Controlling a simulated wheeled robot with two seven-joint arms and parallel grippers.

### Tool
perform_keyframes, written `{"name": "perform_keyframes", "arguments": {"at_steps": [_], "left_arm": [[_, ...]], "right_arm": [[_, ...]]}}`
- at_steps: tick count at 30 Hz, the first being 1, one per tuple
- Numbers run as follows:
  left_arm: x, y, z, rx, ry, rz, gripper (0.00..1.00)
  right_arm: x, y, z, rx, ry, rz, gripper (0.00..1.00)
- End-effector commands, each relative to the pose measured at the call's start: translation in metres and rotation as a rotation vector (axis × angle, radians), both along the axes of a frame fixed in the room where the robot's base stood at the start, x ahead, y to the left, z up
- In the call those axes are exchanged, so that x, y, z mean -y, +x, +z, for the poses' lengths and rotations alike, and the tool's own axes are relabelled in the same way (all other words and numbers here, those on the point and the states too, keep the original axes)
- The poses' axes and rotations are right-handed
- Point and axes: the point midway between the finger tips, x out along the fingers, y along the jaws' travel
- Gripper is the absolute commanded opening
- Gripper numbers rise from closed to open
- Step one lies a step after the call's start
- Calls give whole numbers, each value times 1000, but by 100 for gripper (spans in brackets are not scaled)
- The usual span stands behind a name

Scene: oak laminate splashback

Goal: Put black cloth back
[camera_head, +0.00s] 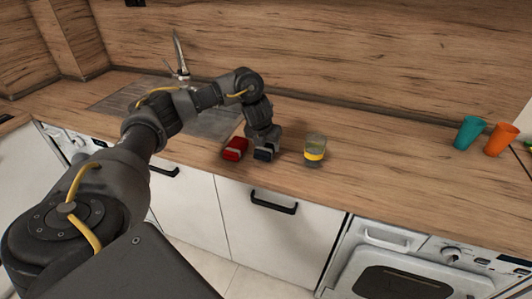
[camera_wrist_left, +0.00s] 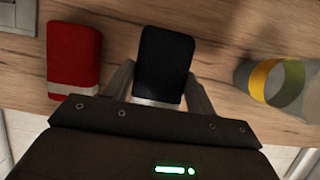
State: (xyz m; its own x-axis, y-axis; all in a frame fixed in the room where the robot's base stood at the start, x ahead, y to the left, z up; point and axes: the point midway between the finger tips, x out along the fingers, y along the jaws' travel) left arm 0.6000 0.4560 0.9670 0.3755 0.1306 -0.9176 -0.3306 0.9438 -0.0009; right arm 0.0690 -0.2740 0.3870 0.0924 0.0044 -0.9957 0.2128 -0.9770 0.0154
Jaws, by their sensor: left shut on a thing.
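The black cloth (camera_wrist_left: 165,62) is a small dark folded block with a pale band at its near end. My left gripper (camera_wrist_left: 160,92) is shut on it, with one finger at each side, in the left wrist view. In the head view the black cloth (camera_head: 264,154) shows just under my left gripper (camera_head: 265,148), at the counter's front part. I cannot tell whether it touches the counter. A red cloth (camera_head: 235,148) with a pale band lies just left of it, apart from the gripper; it also shows in the left wrist view (camera_wrist_left: 74,45). My right gripper is out of view.
A glass with a yellow band (camera_head: 314,148) stands close to the right of the gripper. A sink (camera_head: 205,122) with a tap (camera_head: 180,55) lies behind to the left. Teal (camera_head: 468,132) and orange (camera_head: 500,139) cups stand far right. The counter (camera_head: 390,150) between is clear.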

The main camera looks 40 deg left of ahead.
Motion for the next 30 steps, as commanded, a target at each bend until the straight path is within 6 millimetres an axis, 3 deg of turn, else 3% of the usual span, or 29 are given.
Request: {"name": "perform_keyframes", "arguments": {"at_steps": [1,5,13,14,18,26,30], "left_arm": [[1,-1,-13,-5,-3,0,38],[1,-1,-28,-5,-2,0,38],[0,-1,-31,-3,0,0,38],[0,-1,-32,-3,0,0,58],[0,-1,-31,-3,0,0,77],[0,-1,-30,-2,0,0,78],[1,-3,-20,1,2,-3,78]], "right_arm": [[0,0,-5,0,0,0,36],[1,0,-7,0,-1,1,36],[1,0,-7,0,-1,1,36],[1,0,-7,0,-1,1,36],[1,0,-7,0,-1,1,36],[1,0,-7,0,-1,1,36],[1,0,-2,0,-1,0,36]]}}
